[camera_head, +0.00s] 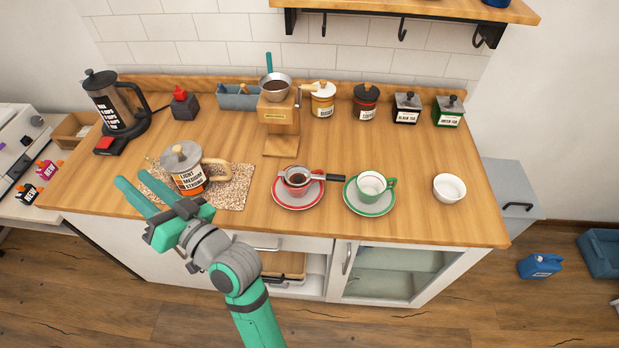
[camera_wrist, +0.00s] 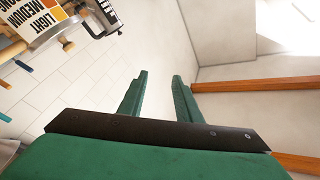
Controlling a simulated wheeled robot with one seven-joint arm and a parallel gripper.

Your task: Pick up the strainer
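The strainer (camera_head: 318,176) has a dark handle that points right. It rests across the top of a red cup (camera_head: 296,187) on a red-rimmed saucer (camera_head: 279,202), near the middle of the counter. Something dark shows inside it. My gripper (camera_head: 137,193) is at the front left of the counter, beside the teapot and well to the left of the strainer. Its two green fingers are spread with nothing between them. In the wrist view the gripper (camera_wrist: 160,92) is also open and empty, and the strainer is not seen there.
A teapot (camera_head: 187,170) stands on a speckled mat (camera_head: 236,187) close to my gripper. A green cup (camera_head: 371,185) on its saucer stands right of the strainer, and a white bowl (camera_head: 449,187) farther right. A wooden coffee grinder (camera_head: 279,118) stands behind. The counter front right is clear.

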